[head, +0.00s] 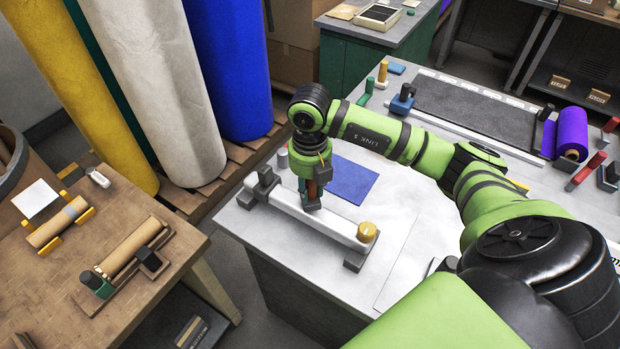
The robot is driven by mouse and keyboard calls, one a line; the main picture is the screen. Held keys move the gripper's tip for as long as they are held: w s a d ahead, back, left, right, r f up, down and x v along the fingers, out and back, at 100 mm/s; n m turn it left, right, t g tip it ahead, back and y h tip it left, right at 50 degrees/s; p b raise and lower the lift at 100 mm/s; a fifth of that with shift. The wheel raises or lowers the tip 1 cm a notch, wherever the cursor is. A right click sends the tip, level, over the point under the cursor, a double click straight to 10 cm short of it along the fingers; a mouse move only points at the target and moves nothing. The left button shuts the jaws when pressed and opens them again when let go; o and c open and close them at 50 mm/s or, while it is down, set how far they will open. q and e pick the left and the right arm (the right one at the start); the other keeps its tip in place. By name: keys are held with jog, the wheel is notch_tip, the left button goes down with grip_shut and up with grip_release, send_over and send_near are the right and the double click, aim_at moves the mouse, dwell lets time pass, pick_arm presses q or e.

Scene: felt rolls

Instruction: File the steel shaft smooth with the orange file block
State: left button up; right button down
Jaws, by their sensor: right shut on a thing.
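The steel shaft (335,226) is a long pale bar lying across the white bench top (285,240). It rests in a dark grey holder (264,183) at its far left end and another near a yellow knob (367,232) at its near right end. My right gripper (312,201) points down over the left half of the shaft, at or just above its surface; contact cannot be told. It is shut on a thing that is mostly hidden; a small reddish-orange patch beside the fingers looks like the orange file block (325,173). My left gripper is not in view.
A blue sheet (352,182) lies just behind the shaft. A purple roll (571,135) and dark mat (470,112) are on the bench at right. A wooden table (60,290) with cardboard tubes stands at left. Tall felt rolls (165,90) stand behind. Bench in front of the shaft is clear.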

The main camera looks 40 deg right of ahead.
jog(key=shift+f+b, duration=0.55)
jog(key=shift+f, duration=0.1)
dwell(0.6)
jog(key=shift+a, duration=0.1)
jog(key=shift+w+a+r, duration=0.1)
jog(key=shift+w+a, duration=0.15)
jog(key=shift+a, duration=0.3)
jog(key=shift+w+a, duration=0.25)
jog(key=shift+a, duration=0.3)
jog(key=shift+s+d, duration=0.1)
jog(key=shift+d, duration=0.1)
jog(key=shift+s+d, duration=0.25)
jog(key=shift+d, duration=0.25)
jog(key=shift+s+d, duration=0.2)
jog(key=shift+d, duration=0.3)
jog(key=shift+a, duration=0.2)
